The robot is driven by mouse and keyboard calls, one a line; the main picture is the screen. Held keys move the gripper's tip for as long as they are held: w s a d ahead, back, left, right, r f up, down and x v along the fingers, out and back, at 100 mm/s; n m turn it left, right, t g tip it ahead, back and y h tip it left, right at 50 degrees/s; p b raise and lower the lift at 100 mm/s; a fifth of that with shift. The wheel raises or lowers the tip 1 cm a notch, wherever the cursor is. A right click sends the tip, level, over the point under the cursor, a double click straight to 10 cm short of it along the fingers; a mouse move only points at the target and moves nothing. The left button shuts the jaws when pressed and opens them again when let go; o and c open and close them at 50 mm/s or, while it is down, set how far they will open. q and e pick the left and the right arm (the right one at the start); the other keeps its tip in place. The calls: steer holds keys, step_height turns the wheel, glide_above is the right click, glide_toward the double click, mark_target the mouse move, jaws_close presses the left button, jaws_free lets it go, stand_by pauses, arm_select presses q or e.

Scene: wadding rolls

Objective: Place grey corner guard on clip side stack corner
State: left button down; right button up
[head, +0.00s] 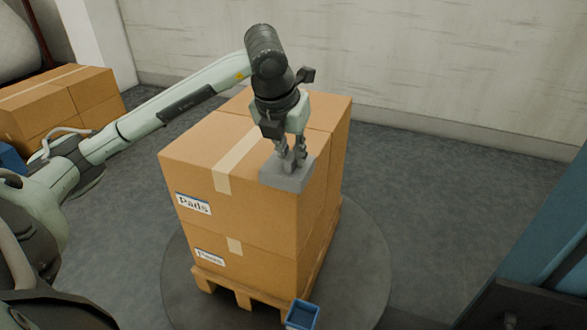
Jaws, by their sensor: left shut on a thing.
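The grey corner guard (286,179) is at the near right top corner of the carton stack (245,215). My left gripper (290,163) points down and is shut on the guard. The guard looks level with the top edge of the stack; I cannot tell whether it touches the cartons. The stack has brown cartons with tape and "Pads" labels, on a wooden pallet (243,297). My right gripper is not in view.
The pallet stands on a round grey plate (357,285). A small blue bin (302,314) is at its front edge. More cartons (92,88) stand at the left. A blue structure (535,240) is at the right. Grey floor (440,200) is clear between.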

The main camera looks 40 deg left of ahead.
mark_target(294, 171)
arm_select(q)
steer(key=shift+w+f, duration=0.2)
steer(key=shift+w, duration=0.05)
step_height(294, 171, down, 3)
steer(key=shift+f, duration=0.45)
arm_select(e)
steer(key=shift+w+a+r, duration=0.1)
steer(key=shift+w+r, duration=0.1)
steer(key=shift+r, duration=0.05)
arm_select(q)
steer(key=shift+f, duration=0.1)
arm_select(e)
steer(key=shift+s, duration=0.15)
arm_select(q)
steer(key=c, duration=1.5)
jaws_free()
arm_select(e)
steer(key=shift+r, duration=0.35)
